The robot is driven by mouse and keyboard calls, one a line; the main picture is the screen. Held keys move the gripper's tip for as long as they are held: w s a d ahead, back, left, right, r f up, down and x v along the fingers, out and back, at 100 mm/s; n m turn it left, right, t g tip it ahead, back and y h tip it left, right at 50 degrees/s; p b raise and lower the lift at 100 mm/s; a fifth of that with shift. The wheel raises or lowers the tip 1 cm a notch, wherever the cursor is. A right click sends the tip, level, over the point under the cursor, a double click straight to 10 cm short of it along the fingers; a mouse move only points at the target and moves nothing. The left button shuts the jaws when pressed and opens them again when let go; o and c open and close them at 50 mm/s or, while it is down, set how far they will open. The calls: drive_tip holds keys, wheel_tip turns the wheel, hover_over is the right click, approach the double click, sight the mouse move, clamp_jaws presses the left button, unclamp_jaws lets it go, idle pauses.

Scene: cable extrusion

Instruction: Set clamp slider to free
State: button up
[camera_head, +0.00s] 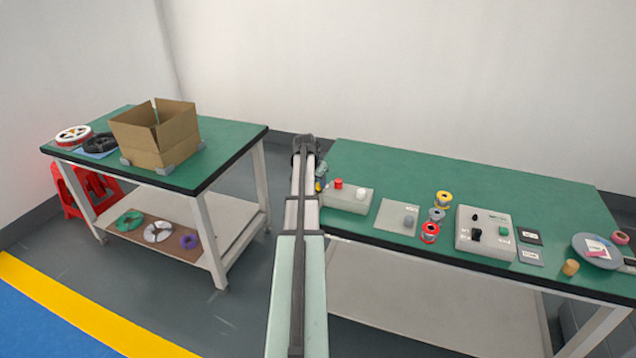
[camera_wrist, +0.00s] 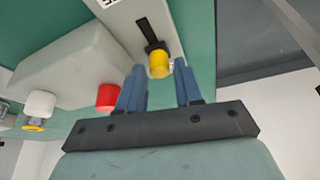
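The slider has a yellow knob (camera_wrist: 159,65) on a dark stem, at the near end of a black slot (camera_wrist: 148,32) in a pale plate. In the wrist view my gripper (camera_wrist: 160,72) has two blue fingers spread apart, one on each side of the knob in the picture. The knob appears at or just beyond the fingertips, with gaps on both sides; I cannot tell the depth. In the head view my gripper (camera_head: 320,172) is small and partly hidden by my arm, at the left end of the right-hand green table.
A grey box (camera_head: 349,202) with a red button (camera_wrist: 107,97) and a white button (camera_wrist: 40,103) sits close beside the slider. Further right on the green table (camera_head: 400,170) are wire spools (camera_head: 443,198) and a control box (camera_head: 485,234). A cardboard box (camera_head: 158,135) stands on the left table.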

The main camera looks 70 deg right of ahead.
drive_tip(key=shift+d+f, duration=0.1)
drive_tip(key=shift+f, duration=0.15)
clamp_jaws()
idle(0.5)
